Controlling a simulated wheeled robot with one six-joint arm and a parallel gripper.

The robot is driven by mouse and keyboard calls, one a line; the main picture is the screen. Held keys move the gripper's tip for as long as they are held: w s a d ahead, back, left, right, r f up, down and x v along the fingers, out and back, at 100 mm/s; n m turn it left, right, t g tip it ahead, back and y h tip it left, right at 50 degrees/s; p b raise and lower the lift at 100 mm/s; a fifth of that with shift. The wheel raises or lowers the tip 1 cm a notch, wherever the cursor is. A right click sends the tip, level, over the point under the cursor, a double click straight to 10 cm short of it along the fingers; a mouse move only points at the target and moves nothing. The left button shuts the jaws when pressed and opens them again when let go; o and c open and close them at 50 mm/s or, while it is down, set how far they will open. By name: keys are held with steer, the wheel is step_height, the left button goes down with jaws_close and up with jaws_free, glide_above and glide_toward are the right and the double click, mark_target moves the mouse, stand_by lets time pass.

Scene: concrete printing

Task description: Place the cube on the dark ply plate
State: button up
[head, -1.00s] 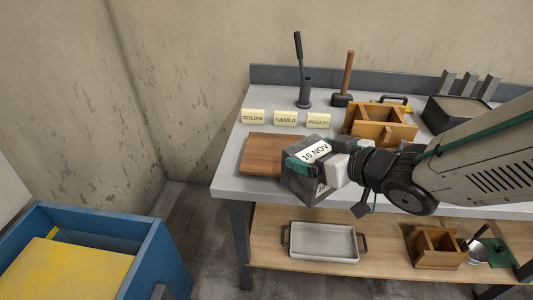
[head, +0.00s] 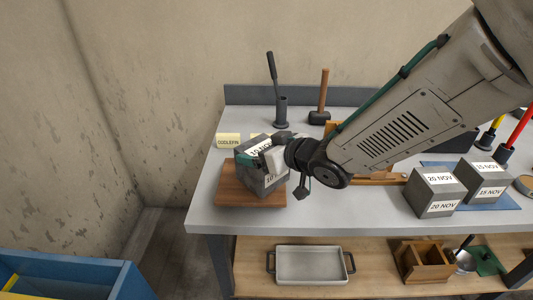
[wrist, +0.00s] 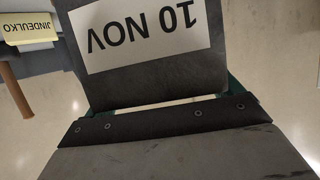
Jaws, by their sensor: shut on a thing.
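The grey concrete cube (head: 270,183), labelled 10 NOV, is held tilted in my gripper (head: 257,160). In the head view it overlaps the brown ply plate (head: 230,197), which lies at the left of the bench; I cannot tell whether cube and plate touch. My gripper is shut on the cube, with a green-edged finger at its left side. In the wrist view the cube (wrist: 150,75) fills the upper middle, its label upside down. The plate does not show in the wrist view, and the cube covers part of it in the head view.
Name cards (head: 228,141) stand behind the plate, partly hidden by my arm. A tamper (head: 281,110) and a mallet (head: 320,116) stand at the back. Other labelled cubes (head: 434,192) are at the right. A tray (head: 310,265) sits on the lower shelf. The bench front is clear.

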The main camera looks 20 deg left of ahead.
steer(key=shift+w+a+r, duration=0.2)
steer(key=shift+w, duration=0.35)
steer(key=shift+w+a+f, duration=0.1)
steer(key=shift+w+f, duration=0.05)
steer(key=shift+f, duration=0.75)
steer(key=shift+w+a+f, duration=0.1)
steer(key=shift+w+f, duration=0.05)
steer(key=shift+f, duration=0.75)
steer(key=shift+f, duration=0.1)
steer(key=o, duration=1.7)
steer(key=shift+s+f, duration=0.1)
steer(key=shift+f, duration=0.15)
steer(key=shift+o, duration=0.3)
steer(key=shift+d, duration=0.1)
steer(key=shift+r, duration=0.2)
steer(key=v, duration=1.2)
steer(key=shift+f, duration=0.1)
